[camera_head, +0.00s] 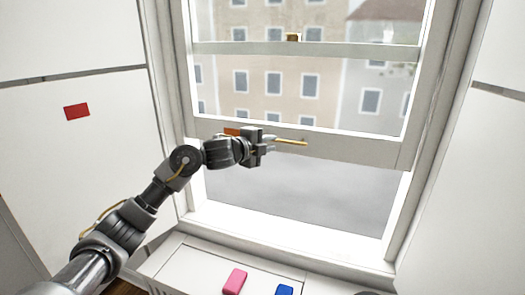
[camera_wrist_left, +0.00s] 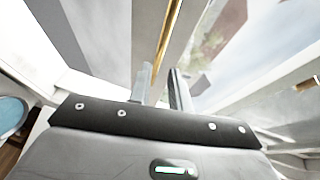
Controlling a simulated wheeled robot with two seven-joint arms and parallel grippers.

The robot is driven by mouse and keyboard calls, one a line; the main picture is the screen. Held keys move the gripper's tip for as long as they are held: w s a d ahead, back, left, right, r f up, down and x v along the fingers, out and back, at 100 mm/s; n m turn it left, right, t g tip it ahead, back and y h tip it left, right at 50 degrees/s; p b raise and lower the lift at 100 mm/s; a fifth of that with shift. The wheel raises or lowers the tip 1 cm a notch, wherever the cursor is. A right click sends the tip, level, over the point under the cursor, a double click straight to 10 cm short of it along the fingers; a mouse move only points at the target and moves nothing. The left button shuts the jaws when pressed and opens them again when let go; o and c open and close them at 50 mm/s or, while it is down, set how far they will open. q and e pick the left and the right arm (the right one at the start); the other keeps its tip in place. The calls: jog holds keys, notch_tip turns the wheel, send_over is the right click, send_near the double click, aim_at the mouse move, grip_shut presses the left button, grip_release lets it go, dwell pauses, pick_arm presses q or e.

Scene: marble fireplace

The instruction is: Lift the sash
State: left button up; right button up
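The white window sash (camera_head: 350,150) stands raised, with an open gap (camera_head: 300,190) between its bottom rail and the sill (camera_head: 290,230). A brass bar handle (camera_head: 292,142) runs along the bottom rail. My left gripper (camera_head: 268,147) is at the left part of the handle. In the left wrist view, the brass handle (camera_wrist_left: 168,35) runs between the two closely spaced fingers of my left gripper (camera_wrist_left: 160,85), which appear shut on it. Where they touch is partly hidden. My right gripper is in neither view.
A brass latch (camera_head: 293,37) sits on the upper crossbar. A pink block (camera_head: 235,281) and a blue block (camera_head: 284,290) lie on the white surface below the window. A red patch (camera_head: 76,111) is on the left wall panel. The gap under the sash is clear.

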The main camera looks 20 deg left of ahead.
pick_arm(q)
jog(key=shift+b+v, duration=0.3)
jog(key=shift+v, duration=1.45)
